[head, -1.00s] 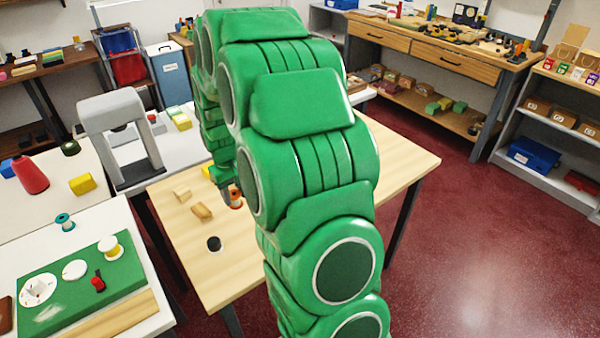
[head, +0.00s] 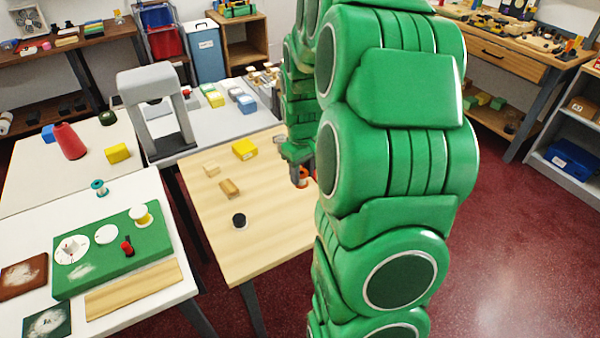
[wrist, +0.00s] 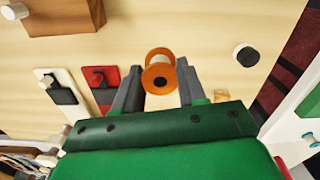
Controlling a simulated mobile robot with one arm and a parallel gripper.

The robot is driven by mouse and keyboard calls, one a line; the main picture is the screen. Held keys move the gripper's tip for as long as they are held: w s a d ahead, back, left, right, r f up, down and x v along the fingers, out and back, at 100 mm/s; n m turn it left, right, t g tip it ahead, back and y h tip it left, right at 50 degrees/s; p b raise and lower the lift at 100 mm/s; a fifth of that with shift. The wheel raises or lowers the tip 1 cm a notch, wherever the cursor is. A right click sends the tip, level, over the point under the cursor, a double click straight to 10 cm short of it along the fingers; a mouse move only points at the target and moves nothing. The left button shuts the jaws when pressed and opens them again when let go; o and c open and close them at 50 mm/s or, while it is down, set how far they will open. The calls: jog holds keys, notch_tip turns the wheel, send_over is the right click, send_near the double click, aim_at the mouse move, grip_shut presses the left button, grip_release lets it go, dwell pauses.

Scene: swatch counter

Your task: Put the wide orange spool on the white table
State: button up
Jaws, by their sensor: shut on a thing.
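My gripper (wrist: 159,78) is shut on an orange spool (wrist: 160,73), with one finger on each side of it. The spool has wide orange flanges and a paler core, with a dark hole facing the wrist camera. In the head view the spool (head: 302,176) shows at the end of my gripper (head: 299,160), over the right part of a light wooden table; my green arm hides part of this area. The white table (head: 50,212) is at the front left of the head view, apart from the gripper.
The white table bears a green board (head: 125,262), a wooden strip (head: 133,288) and a small teal spool (head: 98,187). The wooden table (head: 255,250) holds a black cylinder (head: 239,220), wooden blocks and a yellow block (head: 244,149). A grey arch-shaped stand (head: 150,85) rises behind. The white table's back left is clear.

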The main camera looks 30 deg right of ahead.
jog(key=w+d+f, duration=0.1)
jog(key=w+f, duration=0.1)
jog(key=w, duration=0.1)
jog(key=w+d+f, duration=0.1)
jog(key=w+f, duration=0.1)
jog(key=w+d+f, duration=0.1)
jog(key=w+f, duration=0.2)
jog(key=shift+w, duration=0.35)
jog(key=shift+w+d+f, duration=0.3)
jog(key=shift+w+f, duration=0.35)
jog(key=shift+f, duration=1.6)
jog(key=o, duration=1.1)
jog(key=shift+f, duration=0.15)
